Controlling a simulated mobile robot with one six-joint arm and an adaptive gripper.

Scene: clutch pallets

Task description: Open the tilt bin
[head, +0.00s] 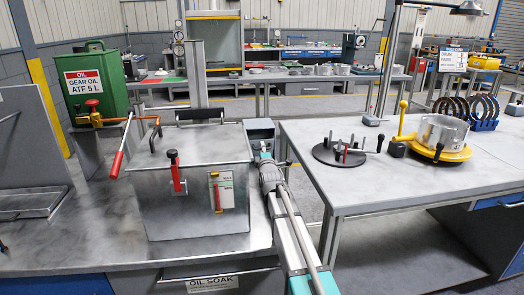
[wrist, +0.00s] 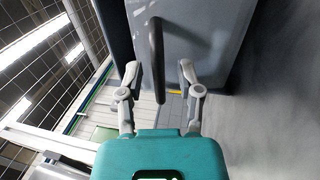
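A small blue-grey bin (head: 260,129), which I take to be the tilt bin, stands at the right rear of the grey soak tank in the head view. In the wrist view its smooth grey front (wrist: 205,25) fills the top middle. A dark bar handle (wrist: 156,55) stands out from that front. My gripper (wrist: 158,72) is open, with one finger on each side of the handle. Gaps show between the handle and both fingers. In the head view my gripper (head: 264,152) is small at the bin's front, and its fingers are hard to make out.
The grey soak tank (head: 190,205) stands close left of my arm. A red-handled lever (head: 118,160) sticks out at its left. A grey table (head: 345,195) on the right carries a black pegged disc (head: 325,154) and a yellow-based drum (head: 440,140). A narrow gap separates the benches.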

